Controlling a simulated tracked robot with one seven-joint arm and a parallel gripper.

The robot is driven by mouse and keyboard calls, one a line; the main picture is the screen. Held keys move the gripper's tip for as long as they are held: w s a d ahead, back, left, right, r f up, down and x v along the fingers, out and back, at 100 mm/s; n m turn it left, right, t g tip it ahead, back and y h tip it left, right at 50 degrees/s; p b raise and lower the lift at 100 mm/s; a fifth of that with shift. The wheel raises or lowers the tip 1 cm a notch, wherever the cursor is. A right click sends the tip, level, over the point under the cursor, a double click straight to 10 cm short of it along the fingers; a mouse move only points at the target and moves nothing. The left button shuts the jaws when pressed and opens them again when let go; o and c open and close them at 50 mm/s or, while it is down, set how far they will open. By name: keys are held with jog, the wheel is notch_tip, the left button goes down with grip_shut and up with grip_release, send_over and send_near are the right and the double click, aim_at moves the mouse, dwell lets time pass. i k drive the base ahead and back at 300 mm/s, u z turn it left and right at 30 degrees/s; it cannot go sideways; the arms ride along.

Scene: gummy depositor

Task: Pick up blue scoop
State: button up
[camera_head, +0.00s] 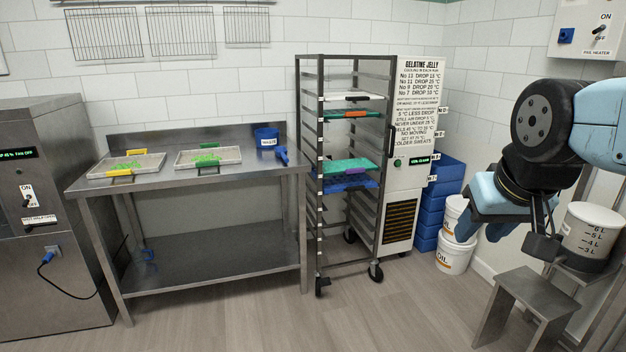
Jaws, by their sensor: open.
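A blue scoop (281,155) appears to lie at the right end of the steel table (205,178), by its back right corner. It looks small from here, and its handle and bowl are hard to tell apart. My gripper (545,250) is at the far right of the view, in front of the white buckets and above a small steel step. It is open and appears empty, far to the right of the scoop and apart from it. My arm partly hides its fingers.
A labelled blue tub (266,136) stands just behind the scoop. Two trays with green contents (125,166) (208,157) occupy the tabletop. A wheeled tray rack (313,215) stands right of the table. Blue crates (430,215) are stacked beyond it. The floor before the table is clear.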

aim_at(283, 155)
jog(key=u, duration=0.15)
jog(key=i, duration=1.15)
jog(key=u, duration=0.45)
jog(key=i, duration=1.1)
jog(key=u, duration=0.35)
jog(key=i, duration=0.7)
jog(key=u, duration=0.25)
